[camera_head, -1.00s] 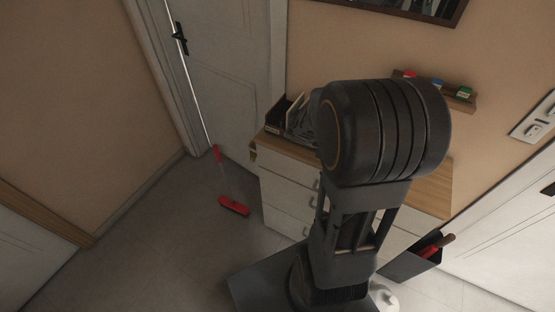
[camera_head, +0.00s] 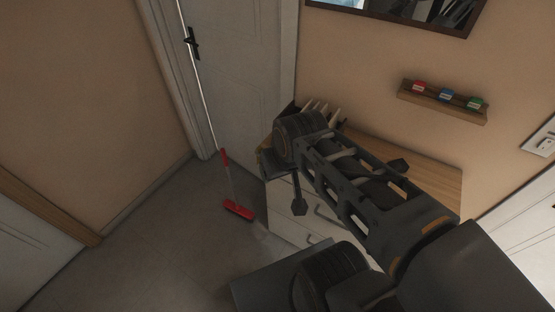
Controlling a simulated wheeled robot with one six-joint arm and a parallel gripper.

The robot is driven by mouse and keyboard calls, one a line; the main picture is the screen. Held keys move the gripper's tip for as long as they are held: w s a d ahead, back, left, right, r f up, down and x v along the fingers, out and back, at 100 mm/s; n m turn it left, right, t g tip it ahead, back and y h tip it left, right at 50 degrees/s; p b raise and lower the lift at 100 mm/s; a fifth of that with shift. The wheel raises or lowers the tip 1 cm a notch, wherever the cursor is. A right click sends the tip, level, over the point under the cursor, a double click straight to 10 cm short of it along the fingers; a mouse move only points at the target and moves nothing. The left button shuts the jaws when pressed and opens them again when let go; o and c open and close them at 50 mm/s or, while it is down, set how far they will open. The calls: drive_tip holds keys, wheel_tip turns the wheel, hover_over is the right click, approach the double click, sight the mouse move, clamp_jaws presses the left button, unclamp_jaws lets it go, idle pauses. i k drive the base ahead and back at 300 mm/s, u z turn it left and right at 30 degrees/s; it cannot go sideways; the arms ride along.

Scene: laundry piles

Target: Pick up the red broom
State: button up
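The red broom leans upright near the door, left of the dresser. Its red head (camera_head: 239,210) rests on the floor. Its thin pale handle runs up past a red section (camera_head: 224,157) along the door's edge and out of the top of the picture. My arm reaches from the lower right toward the upper left, over the dresser. Dark parts at its far end, likely my gripper (camera_head: 285,188), are to the right of the broom head and apart from it. The wrist partly hides the gripper, so its opening is unclear.
The white dresser (camera_head: 283,205) with a wooden top stands right of the broom, partly hidden by my arm. The white door (camera_head: 240,80) is behind the broom. A wall shelf (camera_head: 445,101) holds small coloured items. The floor (camera_head: 150,240) left of the broom is clear.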

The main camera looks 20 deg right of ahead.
sight(231, 206)
drive_tip(key=u, duration=0.2)
drive_tip(key=i, duration=0.15)
drive_tip(key=u, duration=1.5)
drive_tip(key=i, duration=0.7)
